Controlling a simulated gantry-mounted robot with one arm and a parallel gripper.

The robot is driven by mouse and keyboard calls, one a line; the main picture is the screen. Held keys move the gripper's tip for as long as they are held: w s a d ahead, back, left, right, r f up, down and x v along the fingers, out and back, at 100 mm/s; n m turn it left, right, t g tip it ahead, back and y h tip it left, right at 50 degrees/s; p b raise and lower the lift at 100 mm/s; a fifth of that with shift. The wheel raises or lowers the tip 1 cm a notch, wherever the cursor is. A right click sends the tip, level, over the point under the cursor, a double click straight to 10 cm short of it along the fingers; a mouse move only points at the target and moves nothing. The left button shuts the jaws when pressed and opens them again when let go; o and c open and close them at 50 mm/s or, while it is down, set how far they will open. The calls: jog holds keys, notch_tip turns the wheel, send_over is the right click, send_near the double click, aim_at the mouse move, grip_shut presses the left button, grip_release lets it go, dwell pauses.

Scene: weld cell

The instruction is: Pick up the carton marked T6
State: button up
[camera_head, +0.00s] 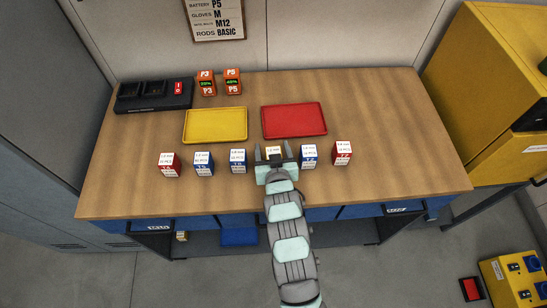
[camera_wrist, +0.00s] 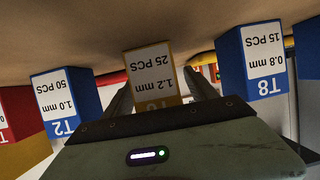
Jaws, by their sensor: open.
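A yellow carton (camera_wrist: 150,78) with a white label reading 1.2 mm, 25 PCS stands between my gripper's fingers. Its lower marking is partly covered by my gripper body; a digit like 6 shows. In the head view only the top of this carton (camera_head: 274,150) shows, in the row on the bench. My gripper (camera_head: 273,155) is open, with one finger on each side of the carton; the fingers also show in the wrist view (camera_wrist: 160,92). A gap shows on the right side; contact on the left cannot be told.
A blue T2 carton (camera_head: 309,157) stands close on the right, a blue T8 carton (camera_head: 238,161) on the left. Further out are a blue T5 carton (camera_head: 204,164) and red cartons at both ends. Yellow (camera_head: 187,126) and red (camera_head: 266,122) trays lie behind the row.

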grip_shut()
dwell(0.7)
